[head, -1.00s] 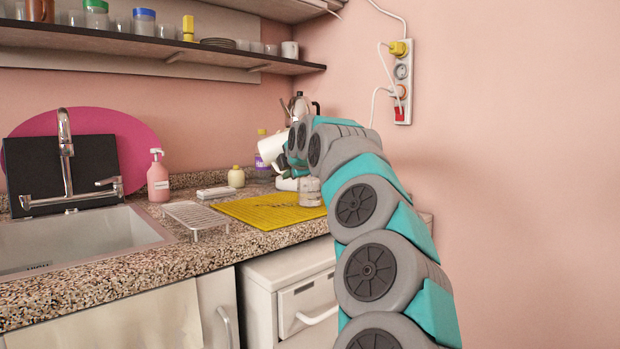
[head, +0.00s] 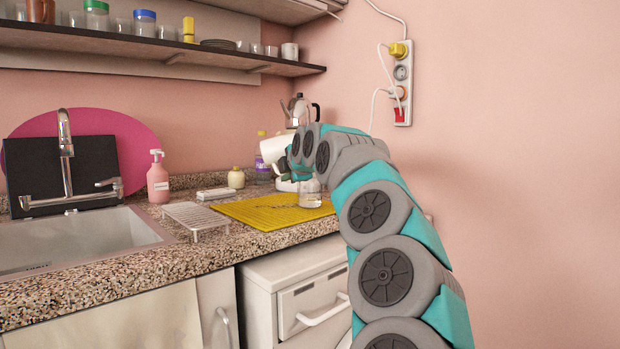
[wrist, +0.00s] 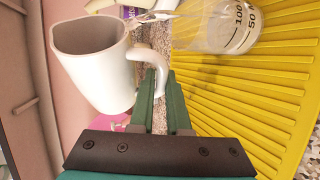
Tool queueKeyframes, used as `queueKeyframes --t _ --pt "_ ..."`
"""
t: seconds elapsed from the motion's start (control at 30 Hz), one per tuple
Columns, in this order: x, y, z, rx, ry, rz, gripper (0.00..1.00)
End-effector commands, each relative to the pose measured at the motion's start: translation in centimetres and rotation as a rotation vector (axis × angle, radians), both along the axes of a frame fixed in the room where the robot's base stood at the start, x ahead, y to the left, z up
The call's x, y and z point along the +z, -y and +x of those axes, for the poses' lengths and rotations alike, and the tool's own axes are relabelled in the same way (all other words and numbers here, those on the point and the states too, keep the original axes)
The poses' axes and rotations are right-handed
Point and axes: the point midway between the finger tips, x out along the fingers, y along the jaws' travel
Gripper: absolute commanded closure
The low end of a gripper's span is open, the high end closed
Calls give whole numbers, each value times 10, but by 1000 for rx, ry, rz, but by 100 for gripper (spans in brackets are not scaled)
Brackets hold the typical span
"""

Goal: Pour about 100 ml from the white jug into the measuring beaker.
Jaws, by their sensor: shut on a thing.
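The white jug (head: 274,149) is held in the air above the back of the counter, tilted in the head view. In the wrist view the jug (wrist: 95,75) is at the left. My gripper (wrist: 160,78) is shut on its handle; in the head view the gripper is mostly hidden behind my arm. The clear measuring beaker (head: 310,193) stands at the right part of the yellow mat, below and right of the jug. The beaker (wrist: 215,32) shows its 100 and 50 marks in the wrist view. Its liquid level is unclear.
The yellow ribbed mat (head: 262,211) lies on the speckled counter. A small cream bottle (head: 236,177), a wire rack (head: 195,215), a pink soap pump (head: 158,182) and the sink (head: 80,240) are left.

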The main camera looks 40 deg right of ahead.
Motion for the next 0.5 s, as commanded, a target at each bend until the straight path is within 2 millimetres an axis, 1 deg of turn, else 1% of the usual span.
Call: queueKeyframes --t 0.5 --pt "-4 -5 3 1 37 50 100"
